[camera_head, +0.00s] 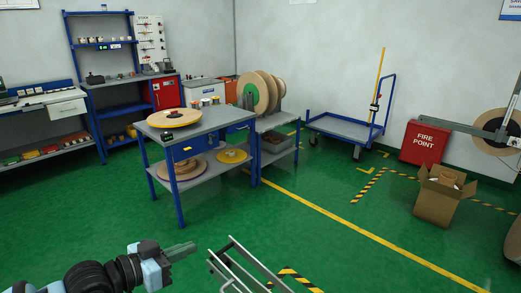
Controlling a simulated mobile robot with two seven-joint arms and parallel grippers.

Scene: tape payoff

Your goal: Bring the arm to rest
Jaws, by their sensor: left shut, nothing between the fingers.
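My left gripper (182,250) is at the lower left of the head view, at the end of my left arm (110,272), which comes in from the bottom left corner. Its fingers are shut with nothing between them and point to the right. It is in the open over the green floor, apart from the blue-legged table and just left of a metal rail frame. My right gripper is not in view.
A metal rail frame (247,268) stands close to the gripper's right. A blue-legged table (212,122) with a wooden reel (174,118) stands ahead. A blue trolley (345,128), red fire box (424,143) and open carton (437,203) are farther right. Green floor between is clear.

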